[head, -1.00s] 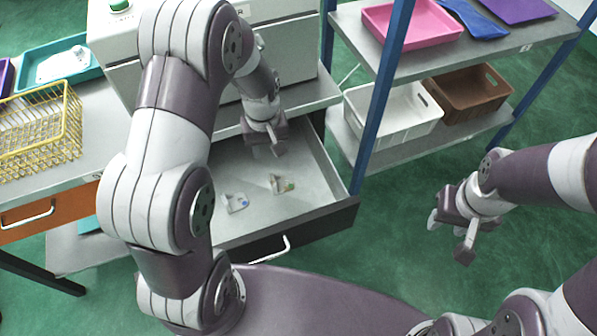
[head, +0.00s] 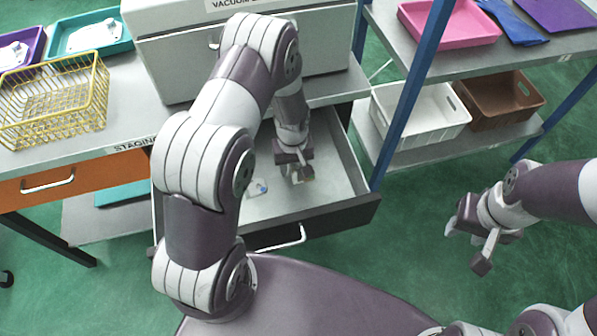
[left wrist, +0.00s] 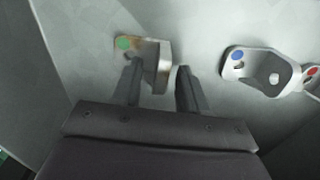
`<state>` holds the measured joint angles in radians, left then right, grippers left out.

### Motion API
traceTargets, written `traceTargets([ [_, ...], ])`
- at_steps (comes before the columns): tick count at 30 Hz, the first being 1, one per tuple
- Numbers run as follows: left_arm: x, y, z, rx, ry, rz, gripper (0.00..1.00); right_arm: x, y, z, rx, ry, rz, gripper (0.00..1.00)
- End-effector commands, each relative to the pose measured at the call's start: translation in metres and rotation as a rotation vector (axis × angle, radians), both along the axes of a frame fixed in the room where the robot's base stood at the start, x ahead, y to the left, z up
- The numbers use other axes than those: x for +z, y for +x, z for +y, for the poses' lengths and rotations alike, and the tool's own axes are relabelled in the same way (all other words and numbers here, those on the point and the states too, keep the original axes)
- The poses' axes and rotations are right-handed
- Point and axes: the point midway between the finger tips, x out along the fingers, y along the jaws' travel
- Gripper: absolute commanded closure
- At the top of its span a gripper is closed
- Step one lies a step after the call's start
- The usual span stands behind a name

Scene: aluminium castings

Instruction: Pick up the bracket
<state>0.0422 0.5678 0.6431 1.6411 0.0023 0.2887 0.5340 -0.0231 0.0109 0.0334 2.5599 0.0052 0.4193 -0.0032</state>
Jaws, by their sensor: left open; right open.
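My left gripper (head: 299,174) is open and low inside the open drawer. In the left wrist view its two dark fingers (left wrist: 160,84) point at a grey metal bracket (left wrist: 163,66) with a green dot and brownish staining. The bracket's upright part lies between the fingertips; contact cannot be told. In the head view this bracket is mostly hidden by the gripper. My right gripper (head: 467,248) is open and empty over the floor.
The drawer's (head: 335,214) walls surround the brackets. A grey machine (head: 240,60) stands above the drawer. A yellow wire basket (head: 52,100) sits on the bench at left. A shelf at right holds a white crate (head: 420,115) and a brown crate (head: 498,100).

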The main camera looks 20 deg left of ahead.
Motion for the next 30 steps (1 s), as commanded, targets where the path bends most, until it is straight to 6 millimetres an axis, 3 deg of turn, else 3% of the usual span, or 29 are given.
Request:
traceTargets([
  [2,0.001,0.0,0.0,0.0,0.0,0.0,0.57,0.0,0.0,0.0,0.0,0.0,0.0,0.57],
  [6,0.001,0.0,0.0,0.0,0.0,0.0,1.0,0.0,0.0,0.0,0.0,0.0,0.0,0.57],
  [17,0.008,0.001,0.0,0.0,0.0,-0.001,1.0,0.002,0.0,0.0,0.0,0.0,0.0,0.57],
  [27,0.086,0.001,0.0,-0.002,0.001,-0.003,1.0,0.015,0.0,0.0,0.0,0.0,0.0,0.57],
  [30,0.099,0.003,-0.002,-0.076,0.0,0.007,1.0,0.042,0.0,0.0,0.0,0.0,0.001,0.57],
])
